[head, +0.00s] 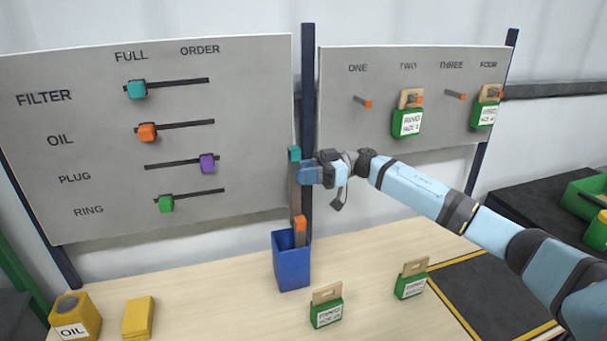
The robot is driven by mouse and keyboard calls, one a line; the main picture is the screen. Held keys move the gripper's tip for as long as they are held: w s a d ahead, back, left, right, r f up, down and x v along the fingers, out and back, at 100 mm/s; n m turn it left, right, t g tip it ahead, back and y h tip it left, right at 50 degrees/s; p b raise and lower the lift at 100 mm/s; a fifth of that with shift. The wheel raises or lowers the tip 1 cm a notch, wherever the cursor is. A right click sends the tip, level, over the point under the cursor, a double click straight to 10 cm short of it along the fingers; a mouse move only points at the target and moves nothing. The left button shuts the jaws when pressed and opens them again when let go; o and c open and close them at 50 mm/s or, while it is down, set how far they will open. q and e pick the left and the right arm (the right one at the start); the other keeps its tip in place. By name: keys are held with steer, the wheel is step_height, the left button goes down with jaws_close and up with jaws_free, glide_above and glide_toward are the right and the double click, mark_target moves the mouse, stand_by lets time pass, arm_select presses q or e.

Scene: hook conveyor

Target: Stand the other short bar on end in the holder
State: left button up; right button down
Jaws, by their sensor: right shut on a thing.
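My right gripper (309,174) reaches in from the right and is shut on a short bar with a teal end (294,153). The bar is upright, teal end up, with its grey body (295,200) running down towards the blue holder (291,270). I cannot tell whether its lower end is above the holder's mouth or just inside. Another short bar with an orange end (300,224) stands on end in the holder, its top sticking out. My left gripper is not in view.
Two green tags (327,314) (411,286) stand on the table right of the holder. A yellow oil can (74,318) and a yellow box (139,318) are at the left. Behind are a slider board (60,185) and a hook board (345,130), with a dark post (308,80) between.

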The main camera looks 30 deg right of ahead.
steer(key=shift+f+b, duration=1.05)
steer(key=shift+f, duration=3.4)
steer(key=c, duration=0.8)
jaws_free()
steer(key=shift+c, duration=0.2)
